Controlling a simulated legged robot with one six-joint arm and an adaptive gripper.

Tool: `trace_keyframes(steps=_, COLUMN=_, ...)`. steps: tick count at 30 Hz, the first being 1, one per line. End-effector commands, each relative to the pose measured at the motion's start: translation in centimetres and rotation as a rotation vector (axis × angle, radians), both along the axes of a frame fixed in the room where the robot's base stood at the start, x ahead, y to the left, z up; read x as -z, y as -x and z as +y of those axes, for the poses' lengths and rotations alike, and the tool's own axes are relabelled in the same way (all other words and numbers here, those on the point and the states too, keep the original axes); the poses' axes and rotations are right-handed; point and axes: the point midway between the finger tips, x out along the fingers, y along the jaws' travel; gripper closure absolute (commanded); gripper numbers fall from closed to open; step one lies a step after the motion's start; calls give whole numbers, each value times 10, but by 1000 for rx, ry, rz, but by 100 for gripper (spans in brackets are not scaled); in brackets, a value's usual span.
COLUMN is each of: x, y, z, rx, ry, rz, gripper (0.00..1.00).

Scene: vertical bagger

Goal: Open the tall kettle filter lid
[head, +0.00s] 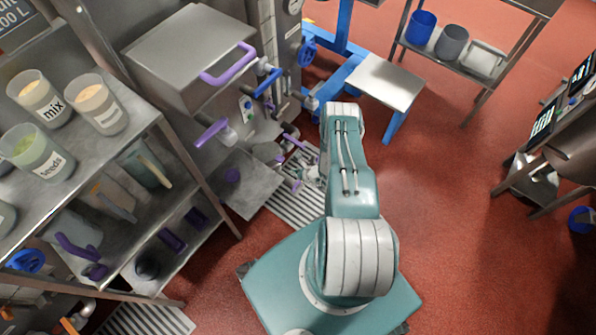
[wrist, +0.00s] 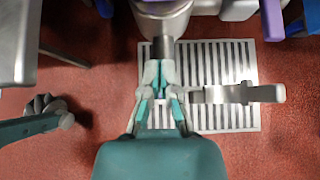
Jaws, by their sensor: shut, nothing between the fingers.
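My gripper (wrist: 159,68) is shut and empty in the wrist view. Its fingertips are close to a short dark stub under a round steel body (wrist: 165,15); I cannot tell whether they touch. A grey steel clamp-like part (wrist: 235,94) reaches out to the right of the fingers, above the floor grating. In the head view my gripper (head: 308,174) is small and partly hidden by my arm, low beside the steel equipment. I cannot tell for sure which part is the tall kettle filter lid.
A steel box (head: 190,50) with a purple handle (head: 229,64) stands at upper left. A shelf rack with labelled tubs (head: 97,104) is on the left. A floor grating (head: 296,195) lies under the gripper. Red floor (head: 450,220) is clear on the right.

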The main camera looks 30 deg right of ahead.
Motion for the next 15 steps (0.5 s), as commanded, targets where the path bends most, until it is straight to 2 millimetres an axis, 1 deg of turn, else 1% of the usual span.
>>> trace_keyframes(steps=3, x=11, y=-12, z=5, rx=-3, ry=1, rz=1, gripper=100)
trace_keyframes(steps=13, x=30, y=-34, z=14, rx=-2, ry=0, rz=0, gripper=100)
trace_keyframes(steps=15, x=22, y=-38, z=13, rx=0, ry=0, rz=0, gripper=100)
